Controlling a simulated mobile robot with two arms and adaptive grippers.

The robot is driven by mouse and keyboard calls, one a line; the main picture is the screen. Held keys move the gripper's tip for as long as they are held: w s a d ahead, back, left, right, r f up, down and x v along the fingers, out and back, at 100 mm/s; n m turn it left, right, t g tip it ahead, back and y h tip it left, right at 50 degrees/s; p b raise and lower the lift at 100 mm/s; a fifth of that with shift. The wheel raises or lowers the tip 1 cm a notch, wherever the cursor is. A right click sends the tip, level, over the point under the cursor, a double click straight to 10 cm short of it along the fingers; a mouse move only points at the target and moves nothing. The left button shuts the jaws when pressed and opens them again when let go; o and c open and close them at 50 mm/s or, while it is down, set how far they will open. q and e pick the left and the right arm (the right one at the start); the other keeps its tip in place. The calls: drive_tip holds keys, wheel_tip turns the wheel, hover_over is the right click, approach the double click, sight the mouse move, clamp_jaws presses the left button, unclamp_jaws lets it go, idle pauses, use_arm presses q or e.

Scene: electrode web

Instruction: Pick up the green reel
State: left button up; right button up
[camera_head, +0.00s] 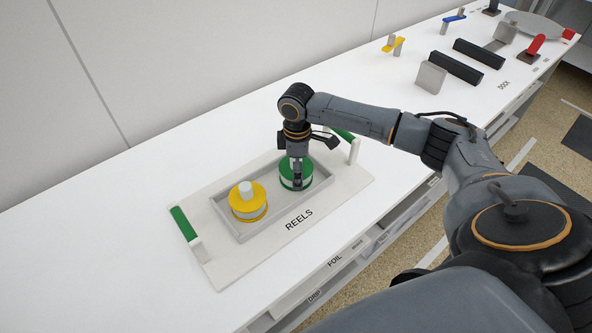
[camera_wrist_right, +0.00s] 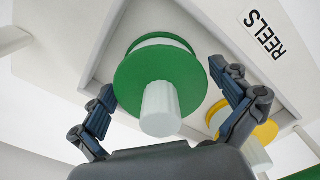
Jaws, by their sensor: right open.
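The green reel (camera_head: 307,177) stands upright in the right part of a grey tray (camera_head: 243,237) marked REELS. In the right wrist view the green reel (camera_wrist_right: 150,82) shows its green flange and a pale ribbed hub (camera_wrist_right: 160,110) pointing toward the camera. My right gripper (camera_head: 297,180) is at the green reel from above. In the right wrist view my right gripper (camera_wrist_right: 172,100) is open, with one finger on each side of the reel; I cannot tell whether either finger touches it. My left gripper is not in view.
A yellow reel (camera_head: 248,202) stands in the same tray, left of the green one, close to one finger in the wrist view. The tray sits on a white board with green handles (camera_head: 184,223). Black blocks (camera_head: 456,67) and small fixtures lie farther right. The bench's left part is clear.

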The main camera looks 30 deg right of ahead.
drive_tip(key=c, duration=1.1)
drive_tip(key=shift+r, duration=0.15)
